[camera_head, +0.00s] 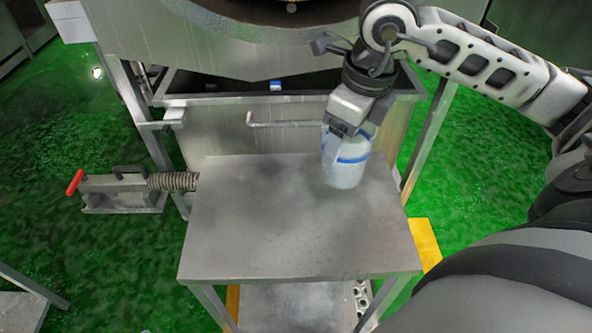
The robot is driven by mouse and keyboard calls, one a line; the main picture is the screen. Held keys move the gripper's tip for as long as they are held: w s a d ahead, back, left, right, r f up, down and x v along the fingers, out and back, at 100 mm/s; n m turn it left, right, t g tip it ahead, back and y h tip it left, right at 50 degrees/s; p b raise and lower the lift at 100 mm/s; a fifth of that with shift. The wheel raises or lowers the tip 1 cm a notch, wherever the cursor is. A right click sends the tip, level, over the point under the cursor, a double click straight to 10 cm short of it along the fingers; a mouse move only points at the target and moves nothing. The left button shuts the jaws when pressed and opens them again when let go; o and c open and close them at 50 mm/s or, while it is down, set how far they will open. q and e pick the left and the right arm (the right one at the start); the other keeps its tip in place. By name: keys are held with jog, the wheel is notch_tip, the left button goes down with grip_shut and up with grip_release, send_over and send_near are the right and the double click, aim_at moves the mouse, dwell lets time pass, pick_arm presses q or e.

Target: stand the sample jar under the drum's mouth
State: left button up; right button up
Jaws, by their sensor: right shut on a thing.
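The sample jar (345,173) is a pale, whitish cylinder with a blue band near its top. It is upright at the back right of the grey metal table (290,236). I cannot tell whether its base touches the table top. My right gripper (347,137) reaches down from above and is shut on the jar near its rim, hiding part of the top. The drum (265,40) is the large metal body at the top of the view, behind the table; its mouth is not clearly seen. My left gripper is not in view.
A metal bin (222,127) with a bent handle (285,123) stands behind the table, under the drum. A spring-loaded lever with a red grip (75,182) is left of the table. The table's front and left are clear. Green floor surrounds it.

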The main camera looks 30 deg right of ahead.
jog(key=shift+s+d+r+m, duration=0.1)
jog(key=shift+d+r+m, duration=0.1)
jog(key=shift+m, duration=0.6)
jog(key=shift+w+a+f+p, duration=0.2)
jog(key=shift+w+f+p, duration=0.1)
jog(key=shift+w+f, duration=3.1)
jog(key=shift+w+a+f+p, duration=0.2)
jog(key=shift+w+f+p, duration=0.1)
jog(key=shift+w+f, duration=3)
jog(key=shift+w+r, duration=0.2)
jog(key=shift+w, duration=0.05)
jog(key=shift+f, duration=0.15)
jog(key=o, duration=1)
jog(key=shift+o, duration=0.2)
